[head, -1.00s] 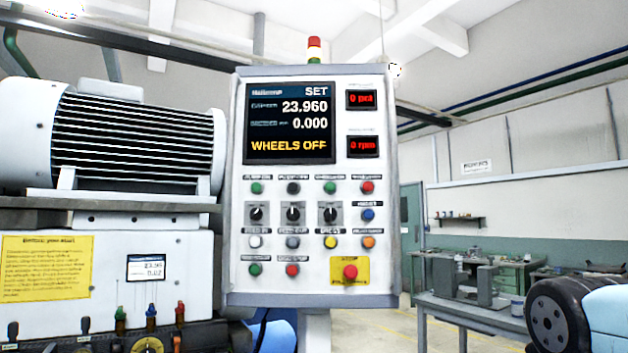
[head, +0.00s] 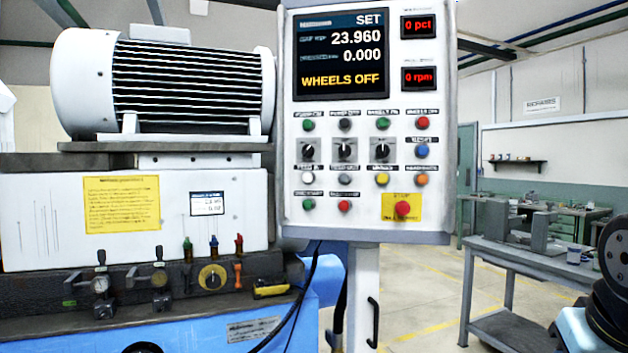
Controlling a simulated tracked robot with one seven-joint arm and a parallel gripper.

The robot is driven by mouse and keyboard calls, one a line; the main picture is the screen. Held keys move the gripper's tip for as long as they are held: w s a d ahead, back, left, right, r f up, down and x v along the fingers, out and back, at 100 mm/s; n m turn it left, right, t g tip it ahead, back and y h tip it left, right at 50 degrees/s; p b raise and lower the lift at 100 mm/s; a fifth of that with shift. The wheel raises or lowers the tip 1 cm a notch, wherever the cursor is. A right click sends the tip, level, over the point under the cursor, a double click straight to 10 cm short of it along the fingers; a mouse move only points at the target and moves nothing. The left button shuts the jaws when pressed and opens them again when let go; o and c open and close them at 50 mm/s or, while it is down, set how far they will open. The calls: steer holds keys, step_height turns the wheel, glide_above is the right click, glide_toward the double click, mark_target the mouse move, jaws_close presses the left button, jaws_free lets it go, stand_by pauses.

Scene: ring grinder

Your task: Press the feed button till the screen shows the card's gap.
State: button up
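The control panel (head: 290,215) stands upright in the middle. Its screen (head: 341,54) reads SET, 23.960, 0.000 and WHEELS OFF. A white button (head: 308,178) and a grey button (head: 345,179) sit below the row of knobs; their labels are blurred, but seem to read feed in and feed out. A small card (head: 208,203) with a dark header is on the white machine front to the left; its upper figure looks like 23.9-something, and its last digits are too small to read. My gripper is not in view.
A red stop button (head: 403,209) on a yellow plate is at the panel's lower right. A yellow notice (head: 122,204) and coloured levers (head: 213,245) are on the machine at left. A grey bench (head: 505,250) stands at right. Floor shows between panel post and bench.

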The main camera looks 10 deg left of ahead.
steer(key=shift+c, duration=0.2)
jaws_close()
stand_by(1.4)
